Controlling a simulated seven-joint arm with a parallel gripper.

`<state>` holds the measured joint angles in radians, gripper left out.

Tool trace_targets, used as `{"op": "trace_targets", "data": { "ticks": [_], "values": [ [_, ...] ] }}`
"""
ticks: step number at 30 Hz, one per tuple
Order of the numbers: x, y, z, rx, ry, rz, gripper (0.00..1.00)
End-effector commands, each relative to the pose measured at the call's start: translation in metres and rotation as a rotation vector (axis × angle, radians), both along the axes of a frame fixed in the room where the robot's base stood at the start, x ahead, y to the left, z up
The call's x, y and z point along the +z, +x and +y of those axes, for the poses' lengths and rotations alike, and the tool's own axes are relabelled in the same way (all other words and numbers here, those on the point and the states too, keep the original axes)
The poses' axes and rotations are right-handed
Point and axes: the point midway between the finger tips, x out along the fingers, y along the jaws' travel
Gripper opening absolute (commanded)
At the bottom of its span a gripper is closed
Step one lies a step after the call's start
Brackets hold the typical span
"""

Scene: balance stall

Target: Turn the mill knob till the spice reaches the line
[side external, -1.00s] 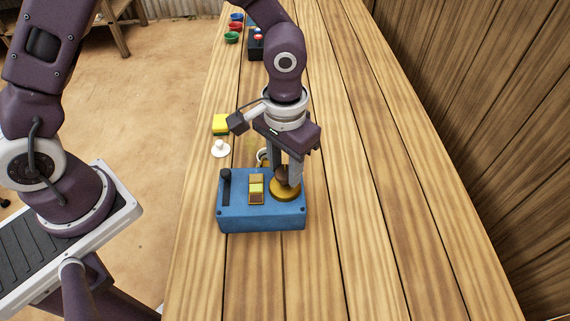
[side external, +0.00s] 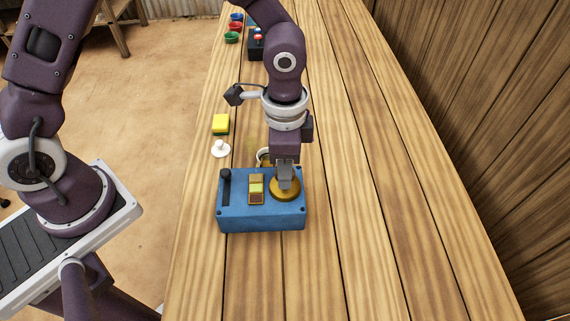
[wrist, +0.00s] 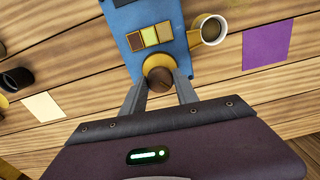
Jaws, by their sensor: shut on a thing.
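The blue mill box (side external: 262,215) stands on the wooden counter. Its round brass-coloured dial (side external: 286,195) is on the right of its top. In the wrist view the brown knob (wrist: 160,76) sits between the two fingers. My gripper (side external: 285,183) is shut on this knob from above; in the side view its fingers hide most of the knob. A small gauge (side external: 256,189) with tan, yellow and dark brown bands lies beside the dial. It also shows in the wrist view (wrist: 150,37). I cannot make out a spice level against a line.
A black lever (side external: 225,175) stands at the box's left. A white cup (wrist: 211,29) with brown contents is close behind the box. A yellow-green sponge (side external: 221,124) and white knobbed piece (side external: 220,149) lie further back. The counter's right side is clear.

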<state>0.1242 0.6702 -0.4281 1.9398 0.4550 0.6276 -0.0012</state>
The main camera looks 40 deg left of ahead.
Motion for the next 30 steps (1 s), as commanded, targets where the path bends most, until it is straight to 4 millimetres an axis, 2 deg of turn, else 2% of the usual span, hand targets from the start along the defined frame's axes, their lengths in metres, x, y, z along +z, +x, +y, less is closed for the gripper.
{"op": "trace_targets", "data": {
  "ticks": [12,29,30],
  "values": [
    [0.0011,0.0008,-0.0002,-0.177,-0.001,-0.002,0.00],
    [0.0012,0.0010,-0.0003,-0.204,-0.001,-0.003,0.00],
    [0.0012,0.0010,-0.0003,-0.204,-0.001,-0.003,0.40]
  ]
}}
